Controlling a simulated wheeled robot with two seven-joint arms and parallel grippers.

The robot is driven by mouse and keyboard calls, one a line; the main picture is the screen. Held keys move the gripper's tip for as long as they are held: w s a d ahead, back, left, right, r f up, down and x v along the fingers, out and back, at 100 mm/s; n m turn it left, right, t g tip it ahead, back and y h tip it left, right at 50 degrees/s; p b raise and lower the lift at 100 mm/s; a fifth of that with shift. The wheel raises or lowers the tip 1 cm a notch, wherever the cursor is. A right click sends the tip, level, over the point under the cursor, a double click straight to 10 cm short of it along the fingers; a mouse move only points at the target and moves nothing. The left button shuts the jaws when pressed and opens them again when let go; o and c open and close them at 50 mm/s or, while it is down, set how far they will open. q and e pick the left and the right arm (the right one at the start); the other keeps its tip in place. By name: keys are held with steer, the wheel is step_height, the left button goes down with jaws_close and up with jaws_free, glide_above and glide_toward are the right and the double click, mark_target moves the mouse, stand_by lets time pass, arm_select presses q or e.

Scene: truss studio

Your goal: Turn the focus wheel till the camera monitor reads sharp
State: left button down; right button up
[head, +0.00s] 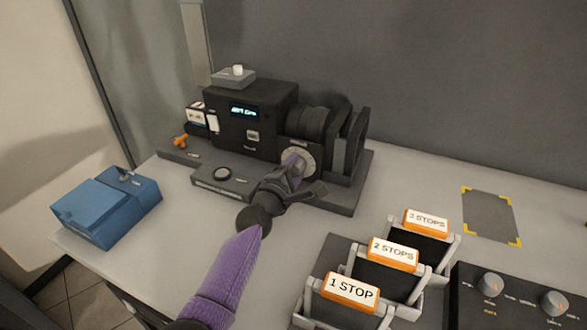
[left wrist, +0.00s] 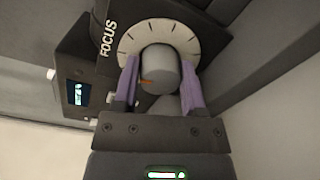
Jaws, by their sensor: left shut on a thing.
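The black camera (head: 265,115) stands on a dark base plate on the table. Its focus wheel (head: 297,160) faces me on the front side; in the left wrist view it is a pale dial (left wrist: 128,40) with tick marks, a grey knob (left wrist: 160,70) and the word FOCUS. My left gripper (head: 292,168) reaches in from below; in the left wrist view its purple fingers (left wrist: 160,88) are shut on the knob, one on each side. An orange mark shows on the knob. The small lit monitor (head: 244,111) has cyan text too small to read surely. My right gripper is not seen.
A blue box (head: 107,207) stands at the table's left. Holders with orange tags, 1 STOP (head: 350,291), 2 STOPS (head: 393,254) and 3 STOPS (head: 427,222), stand front right beside a black knob panel (head: 520,300). A grey mat (head: 490,214) with yellow corners lies bare.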

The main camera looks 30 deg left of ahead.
arm_select(q)
steer(key=m, duration=0.4)
steer(key=shift+f+p, duration=0.1)
steer(key=shift+p, duration=0.2)
steer(key=m, duration=0.4)
steer(key=shift+y+p, duration=0.3)
steer(key=shift+p, duration=0.05)
steer(key=shift+f+m, duration=0.1)
steer(key=shift+m, duration=0.4)
steer(key=shift+c, duration=0.7)
jaws_free()
